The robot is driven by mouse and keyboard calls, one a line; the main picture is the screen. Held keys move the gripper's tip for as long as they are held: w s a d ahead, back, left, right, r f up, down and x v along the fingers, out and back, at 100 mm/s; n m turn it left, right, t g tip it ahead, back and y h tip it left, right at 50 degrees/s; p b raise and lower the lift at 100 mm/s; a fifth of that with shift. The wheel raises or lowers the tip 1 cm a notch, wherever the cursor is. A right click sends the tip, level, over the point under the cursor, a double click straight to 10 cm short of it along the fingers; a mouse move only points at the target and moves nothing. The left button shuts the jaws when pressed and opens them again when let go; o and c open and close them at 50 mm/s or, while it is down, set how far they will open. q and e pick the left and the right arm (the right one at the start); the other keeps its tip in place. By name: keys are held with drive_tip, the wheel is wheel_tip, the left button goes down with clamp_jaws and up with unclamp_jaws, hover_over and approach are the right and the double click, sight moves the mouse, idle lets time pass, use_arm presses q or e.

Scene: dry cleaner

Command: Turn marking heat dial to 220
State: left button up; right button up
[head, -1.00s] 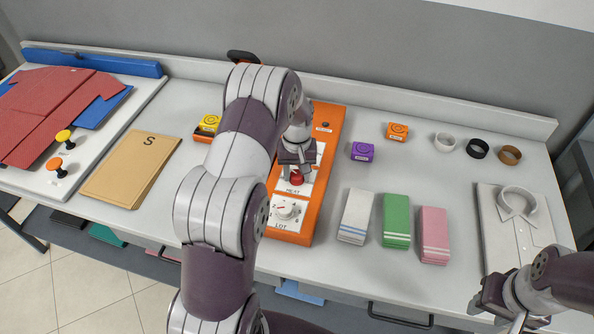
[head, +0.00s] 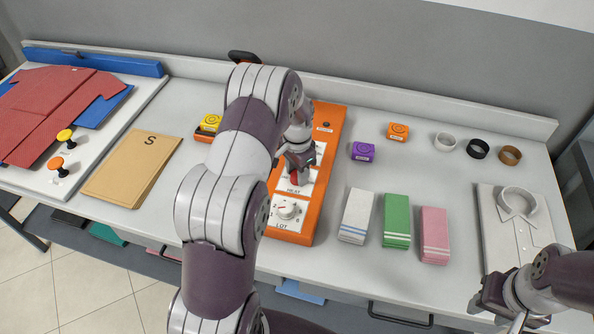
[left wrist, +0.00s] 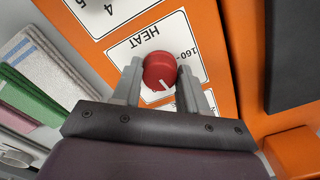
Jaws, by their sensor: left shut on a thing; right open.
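The orange control panel (head: 325,150) lies on the counter. Its red heat dial (left wrist: 160,70) sits on a white plate (left wrist: 125,52) printed "HEAT" and "160". My left gripper (left wrist: 158,88) is shut on the red dial, with one finger on each side of it. In the head view my left gripper (head: 298,165) is over the panel and hides most of the dial. A white mark on the dial shows in the left wrist view near its lower edge; the 220 mark is not visible. My right gripper (head: 497,305) is open and empty at the lower right.
White (head: 356,216), green (head: 397,220) and pink (head: 434,235) folded stacks lie to the right. A purple box (head: 363,151) stands close to the panel. A folded shirt (head: 520,230) lies at the right.

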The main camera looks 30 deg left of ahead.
use_arm(q)
drive_tip(key=m, duration=0.4)
drive_tip(key=shift+w+r+m, duration=0.1)
drive_tip(key=shift+m, duration=0.2)
drive_tip(key=m, duration=0.5)
drive_tip(key=shift+m, duration=0.3)
drive_tip(key=m, duration=0.9)
drive_tip(key=shift+m, duration=0.3)
drive_tip(key=o, duration=1.1)
drive_tip(key=shift+d, duration=0.1)
drive_tip(key=shift+c, duration=0.2)
wheel_tip(320, 180, up, 12)
drive_tip(key=shift+r, duration=0.25)
